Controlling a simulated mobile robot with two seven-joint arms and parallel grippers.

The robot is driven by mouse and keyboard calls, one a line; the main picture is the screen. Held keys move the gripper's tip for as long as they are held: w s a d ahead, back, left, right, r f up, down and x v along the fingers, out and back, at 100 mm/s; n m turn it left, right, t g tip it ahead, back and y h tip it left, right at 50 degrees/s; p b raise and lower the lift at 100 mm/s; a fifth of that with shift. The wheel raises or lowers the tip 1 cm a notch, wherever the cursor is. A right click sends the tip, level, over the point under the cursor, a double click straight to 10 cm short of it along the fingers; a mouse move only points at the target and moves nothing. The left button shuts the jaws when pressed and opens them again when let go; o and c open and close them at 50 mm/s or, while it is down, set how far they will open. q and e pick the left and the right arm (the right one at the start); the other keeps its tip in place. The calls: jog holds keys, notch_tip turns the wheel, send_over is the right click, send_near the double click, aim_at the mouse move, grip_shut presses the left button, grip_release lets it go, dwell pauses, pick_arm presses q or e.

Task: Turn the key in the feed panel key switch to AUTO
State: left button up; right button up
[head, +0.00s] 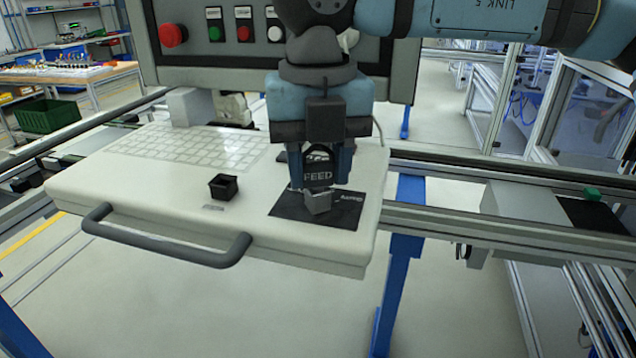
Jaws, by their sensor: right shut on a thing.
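My right gripper (320,184) points down over the right part of the white console shelf. It is shut on a dark piece lettered FEED (318,176), which looks like the head or tag of the key. A small grey block (318,203) shows just below the fingers, over a dark mat (286,207); I cannot tell whether it touches the mat. The feed panel (200,57) stands upright behind. My left gripper is out of view.
The panel carries a red mushroom button (173,35) and several smaller buttons. Conveyor rails (470,226) lie right.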

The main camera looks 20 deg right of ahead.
jog(key=shift+f+m+b, duration=0.35)
jog(key=shift+m+b, duration=0.6)
jog(key=shift+m, duration=0.25)
jog(key=shift+m+b, duration=0.55)
jog(key=shift+m, duration=0.05)
jog(key=shift+r+m+b, duration=0.15)
jog(key=shift+m+b, duration=0.5)
jog(key=shift+m, duration=0.35)
jog(key=shift+r, duration=0.15)
jog(key=shift+m, duration=0.4)
jog(key=m+b, duration=0.3)
jog(key=shift+f, duration=0.35)
jog(key=m+b, duration=0.3)
jog(key=m, duration=0.2)
jog(key=shift+b, duration=0.35)
jog(key=o, duration=0.6)
jog(key=shift+a+r+p, duration=0.1)
jog(key=shift+r+p, duration=0.2)
jog(key=shift+r, duration=0.1)
jog(key=o, duration=0.3)
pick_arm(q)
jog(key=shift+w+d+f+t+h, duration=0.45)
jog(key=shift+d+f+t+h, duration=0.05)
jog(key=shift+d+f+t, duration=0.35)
pick_arm(e)
jog(key=shift+o, duration=0.4)
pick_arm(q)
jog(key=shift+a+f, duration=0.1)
pick_arm(e)
jog(key=o, duration=0.5)
